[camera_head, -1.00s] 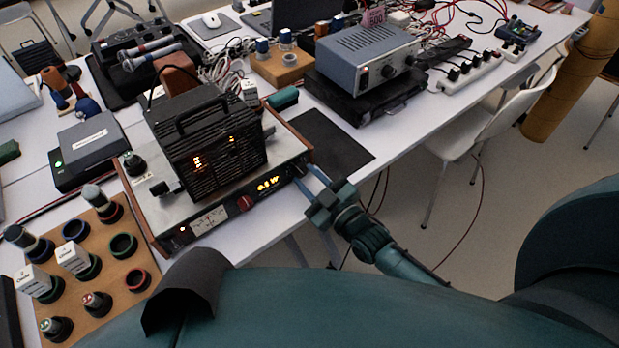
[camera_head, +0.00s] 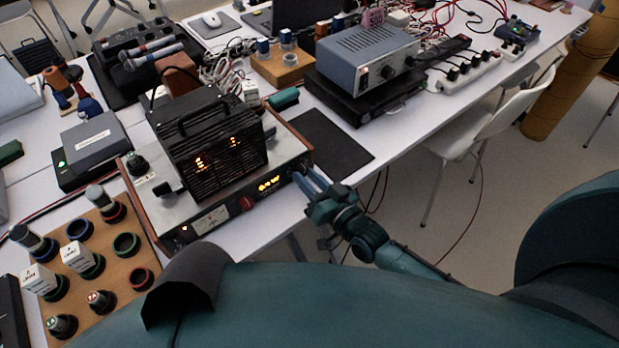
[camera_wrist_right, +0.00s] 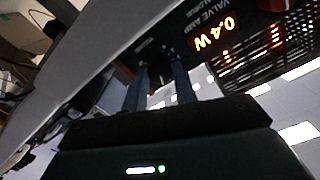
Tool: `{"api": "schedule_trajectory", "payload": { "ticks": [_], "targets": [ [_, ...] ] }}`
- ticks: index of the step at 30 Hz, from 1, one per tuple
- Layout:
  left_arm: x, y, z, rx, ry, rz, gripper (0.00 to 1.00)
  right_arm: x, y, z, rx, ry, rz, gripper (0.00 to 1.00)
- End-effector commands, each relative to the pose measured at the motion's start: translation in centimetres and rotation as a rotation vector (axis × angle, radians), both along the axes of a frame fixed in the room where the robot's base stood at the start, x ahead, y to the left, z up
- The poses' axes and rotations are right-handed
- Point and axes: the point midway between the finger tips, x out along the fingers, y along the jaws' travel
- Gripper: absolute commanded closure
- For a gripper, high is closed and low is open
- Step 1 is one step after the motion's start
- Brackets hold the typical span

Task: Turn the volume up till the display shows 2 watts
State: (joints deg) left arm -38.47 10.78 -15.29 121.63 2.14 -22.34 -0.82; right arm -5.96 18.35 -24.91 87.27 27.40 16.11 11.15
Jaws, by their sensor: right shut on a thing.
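The valve amplifier has a wooden-sided case with a dark front panel (camera_head: 222,212) and a black ventilated cage (camera_head: 212,150) on top. Its amber display (camera_head: 268,184) is small in the head view. In the right wrist view the display (camera_wrist_right: 215,33) reads 0.4 W. My right gripper (camera_head: 302,180) is at the right end of the front panel, shut on the dark volume knob. In the right wrist view its two fingers (camera_wrist_right: 160,70) stand on either side of the knob, which is dark and mostly hidden between them. My left gripper is not in view.
A wooden board (camera_head: 125,270) with several tubes and rings is at left. A black mat (camera_head: 335,140) lies right of the amplifier. A grey-blue instrument (camera_head: 367,55) stands behind. Open floor lies in front of the table.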

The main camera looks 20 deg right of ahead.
Motion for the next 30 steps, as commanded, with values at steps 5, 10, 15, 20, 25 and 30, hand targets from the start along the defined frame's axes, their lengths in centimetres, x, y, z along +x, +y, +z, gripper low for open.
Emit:
{"api": "schedule_trajectory", "payload": {
  "ticks": [5, 10, 15, 20, 25, 30],
  "targets": [
    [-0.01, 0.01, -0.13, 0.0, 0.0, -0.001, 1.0, 0.0, 0.01, -0.03, 0.158, 0.057, 0.0, 0.95],
    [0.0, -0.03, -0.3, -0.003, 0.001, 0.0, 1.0, -0.02, 0.03, -0.05, 0.302, 0.109, 0.001, 0.95],
    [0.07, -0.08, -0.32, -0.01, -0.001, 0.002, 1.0, -0.02, 0.01, -0.07, 0.424, 0.155, 0.0, 0.95],
    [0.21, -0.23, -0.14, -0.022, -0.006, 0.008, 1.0, -0.01, 0.03, -0.03, 0.511, 0.186, 0.0, 0.95],
    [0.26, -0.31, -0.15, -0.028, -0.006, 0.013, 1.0, -0.01, 0.04, 0.01, 0.574, 0.209, 0.0, 0.95],
    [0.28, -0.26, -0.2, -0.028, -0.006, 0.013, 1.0, -0.02, 0.04, 0.02, 0.604, 0.22, 0.0, 0.95]
  ]
}}
